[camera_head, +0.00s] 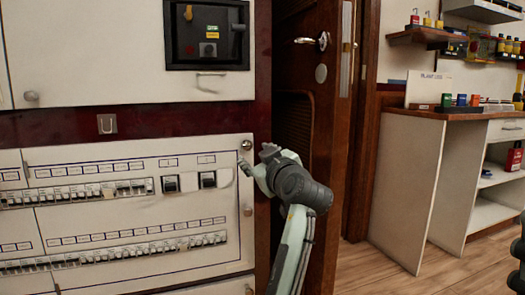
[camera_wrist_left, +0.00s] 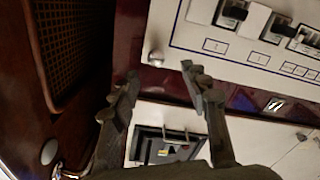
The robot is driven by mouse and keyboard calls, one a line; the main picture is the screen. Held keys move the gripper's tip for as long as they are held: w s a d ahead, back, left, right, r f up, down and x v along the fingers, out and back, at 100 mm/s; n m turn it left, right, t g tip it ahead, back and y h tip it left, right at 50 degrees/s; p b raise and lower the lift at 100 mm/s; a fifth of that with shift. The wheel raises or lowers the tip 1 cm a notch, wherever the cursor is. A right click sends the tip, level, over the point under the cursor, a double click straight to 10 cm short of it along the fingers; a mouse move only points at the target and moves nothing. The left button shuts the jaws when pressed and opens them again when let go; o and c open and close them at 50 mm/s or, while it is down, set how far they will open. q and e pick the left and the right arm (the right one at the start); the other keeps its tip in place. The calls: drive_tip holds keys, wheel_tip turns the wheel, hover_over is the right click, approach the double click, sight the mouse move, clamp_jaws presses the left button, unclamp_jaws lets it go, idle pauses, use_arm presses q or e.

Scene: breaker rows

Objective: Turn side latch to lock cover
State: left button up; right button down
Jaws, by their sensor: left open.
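The white breaker cover (camera_head: 130,225) is at the lower left in the head view and looks flush with its frame. A small round metal latch (camera_head: 246,145) sits at its upper right edge; a second one (camera_head: 248,210) sits lower on that edge. My left gripper (camera_head: 256,157) is open and empty beside the upper latch. In the left wrist view, which looks upside down, the latch (camera_wrist_left: 155,58) appears between and just beyond the open fingertips (camera_wrist_left: 159,75). I cannot tell whether either finger touches it. The latch's turn angle is too small to read.
Breaker rows (camera_head: 130,190) line the panel. An upper cabinet with a black switch unit (camera_head: 207,35) is above. A brown wooden door (camera_head: 325,120) with a metal handle stands close right of my left arm. A white counter (camera_head: 410,185) is farther right, with clear floor before it.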

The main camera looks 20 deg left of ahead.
sight(247, 146)
use_arm(q)
drive_tip(key=x, duration=0.7)
drive_tip(key=shift+w+r+b, duration=0.35)
drive_tip(key=shift+b, duration=0.05)
clamp_jaws()
